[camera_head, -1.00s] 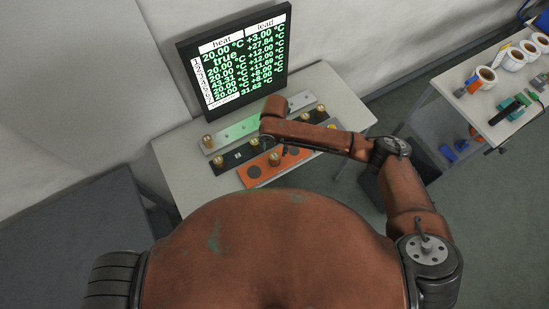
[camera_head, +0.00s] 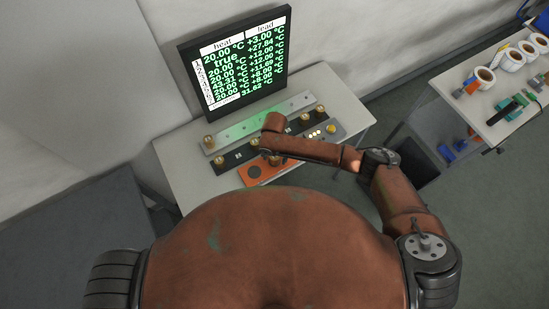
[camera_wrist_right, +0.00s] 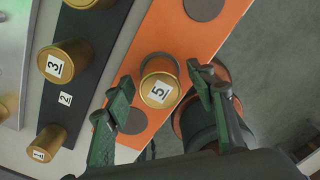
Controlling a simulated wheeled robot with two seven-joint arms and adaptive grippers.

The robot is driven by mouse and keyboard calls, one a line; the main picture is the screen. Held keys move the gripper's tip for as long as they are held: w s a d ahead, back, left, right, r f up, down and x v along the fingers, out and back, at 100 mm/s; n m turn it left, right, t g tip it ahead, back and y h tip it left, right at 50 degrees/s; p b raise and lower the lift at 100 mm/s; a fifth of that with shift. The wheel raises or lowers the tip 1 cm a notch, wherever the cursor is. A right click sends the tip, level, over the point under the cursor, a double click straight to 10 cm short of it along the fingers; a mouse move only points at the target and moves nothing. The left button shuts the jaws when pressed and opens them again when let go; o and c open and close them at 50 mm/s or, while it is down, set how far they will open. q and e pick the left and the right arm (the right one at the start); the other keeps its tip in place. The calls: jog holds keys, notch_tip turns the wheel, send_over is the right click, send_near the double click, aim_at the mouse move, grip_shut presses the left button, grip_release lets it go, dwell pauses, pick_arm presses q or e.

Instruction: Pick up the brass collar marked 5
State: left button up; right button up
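The brass collar marked 5 (camera_wrist_right: 159,88) stands on the orange plate (camera_wrist_right: 211,35) in the right wrist view, its label facing up. My right gripper (camera_wrist_right: 162,84) is open, with one green-dark finger on either side of the collar; I see no clear contact. In the head view, my right arm reaches over the table and hides most of the gripper. A brass collar (camera_head: 275,160) shows there on the orange plate (camera_head: 254,173), just below my wrist. My left gripper is not in view.
A dark plate (camera_wrist_right: 92,60) beside the orange one carries several brass collars, including one marked 3 (camera_wrist_right: 62,62). A pale bar (camera_head: 239,130) lies behind it. A screen (camera_head: 236,62) stands at the table's back. A side table (camera_head: 467,97) at right holds tape rolls.

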jog(key=c, duration=1.2)
jog(key=shift+c, duration=0.3)
jog(key=shift+r, duration=0.2)
